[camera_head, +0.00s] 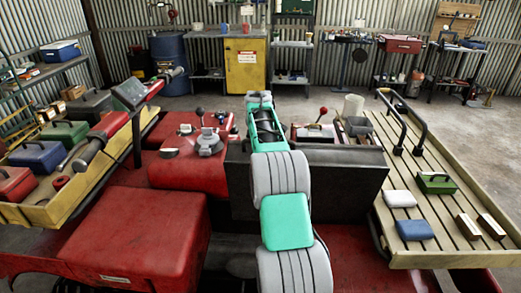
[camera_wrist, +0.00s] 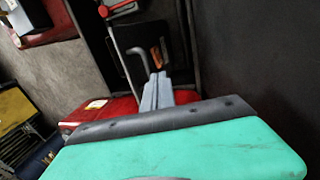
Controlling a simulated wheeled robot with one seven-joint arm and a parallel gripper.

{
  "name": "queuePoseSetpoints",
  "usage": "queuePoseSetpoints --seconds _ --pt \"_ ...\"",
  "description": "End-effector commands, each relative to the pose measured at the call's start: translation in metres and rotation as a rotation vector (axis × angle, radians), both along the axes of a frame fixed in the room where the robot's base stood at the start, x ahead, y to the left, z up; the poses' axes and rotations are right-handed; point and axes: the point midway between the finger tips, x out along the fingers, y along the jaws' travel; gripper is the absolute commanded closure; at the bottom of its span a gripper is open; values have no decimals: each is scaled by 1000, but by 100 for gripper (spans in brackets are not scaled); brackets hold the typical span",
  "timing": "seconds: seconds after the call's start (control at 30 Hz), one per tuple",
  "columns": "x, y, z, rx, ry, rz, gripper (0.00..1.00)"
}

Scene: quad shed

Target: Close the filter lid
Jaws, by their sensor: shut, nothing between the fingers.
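My gripper (camera_wrist: 157,82) is shut and empty; its grey fingers lie together in the wrist view. In the head view my arm reaches forward over the middle of the red quad (camera_head: 135,235), and its wrist hides the fingertips. I cannot pick out the filter lid for certain. A large dark panel or box (camera_head: 345,180) lies across the quad under my arm. A grey bent rod (camera_wrist: 124,62) and an orange piece (camera_wrist: 156,58) show just beyond the fingers in the wrist view. Whether the fingers touch either is unclear.
A red-knobbed lever (camera_head: 322,112) stands right of my wrist. A grey cap (camera_head: 209,142) sits on the red bodywork at left. A slatted rack (camera_head: 455,235) with boxes and blocks lies right; a yellow tray (camera_head: 35,213) with tools lies left. Open floor lies behind the quad.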

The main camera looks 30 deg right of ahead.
Motion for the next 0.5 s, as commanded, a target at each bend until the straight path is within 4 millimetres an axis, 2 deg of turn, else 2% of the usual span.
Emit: queuePoseSetpoints --seconds 0.17,0.5 --pt "1 -1 -6 0 -1 1 100" --pt "4 -3 -2 0 0 1 100"
